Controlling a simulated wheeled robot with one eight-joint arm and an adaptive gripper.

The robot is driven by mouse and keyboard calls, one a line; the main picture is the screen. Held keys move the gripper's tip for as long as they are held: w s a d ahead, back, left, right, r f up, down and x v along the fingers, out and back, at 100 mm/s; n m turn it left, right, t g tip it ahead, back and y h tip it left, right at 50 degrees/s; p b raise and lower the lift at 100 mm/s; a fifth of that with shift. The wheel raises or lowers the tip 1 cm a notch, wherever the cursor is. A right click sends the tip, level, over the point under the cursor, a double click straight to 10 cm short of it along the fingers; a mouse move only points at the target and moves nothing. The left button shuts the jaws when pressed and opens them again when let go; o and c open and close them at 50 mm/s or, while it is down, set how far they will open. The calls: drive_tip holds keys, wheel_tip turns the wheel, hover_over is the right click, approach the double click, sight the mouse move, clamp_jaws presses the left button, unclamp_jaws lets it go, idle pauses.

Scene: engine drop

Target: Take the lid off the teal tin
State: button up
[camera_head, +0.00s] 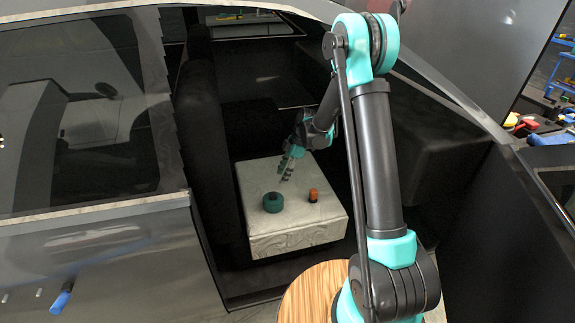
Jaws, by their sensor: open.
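The teal tin (273,202) stands upright on a pale, stone-like block inside the car's door opening. Its top looks dark; I cannot tell at this size where the lid meets the body. My gripper (287,176) is open and empty, above the block, behind and a little right of the tin, and apart from it. My arm reaches in from the right.
A small orange and dark object (313,195) stands on the pale block (300,236) right of the tin. A dark seat back (205,140) rises left of the block. The car's door frame surrounds the opening. A round wooden top (308,293) is in front.

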sight(273, 193)
drive_tip(key=x, duration=1)
drive_tip(key=shift+a+f, duration=0.1)
drive_tip(key=shift+a, duration=0.05)
clamp_jaws()
drive_tip(key=c, duration=0.7)
unclamp_jaws()
clamp_jaws()
drive_tip(key=shift+r, duration=2.5)
